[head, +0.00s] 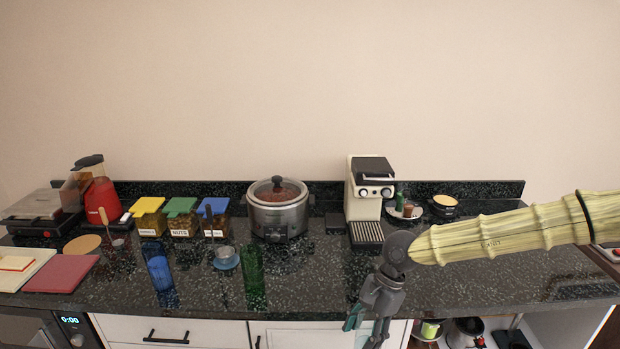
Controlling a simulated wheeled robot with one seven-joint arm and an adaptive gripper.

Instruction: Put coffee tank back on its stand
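I cannot clearly identify the coffee tank or its stand. A cream and black coffee machine (370,192) stands at the back of the dark speckled counter, with a ribbed drip tray (367,232) in front. A dark pot-like thing with some red (466,331) is partly visible on the open shelf below the counter at right; it may be the tank. My gripper (366,334) points down at the counter's front edge, left of that shelf. Its fingertips are small and cut by the frame's bottom, so its opening and any held thing are unclear.
A slow cooker (278,209), lidded jars (183,219), a blue glass (158,268) and a green glass (254,271) stand on the counter (320,275). A red blender (99,195) is at far left. My arm covers the right side. The front middle is mostly clear.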

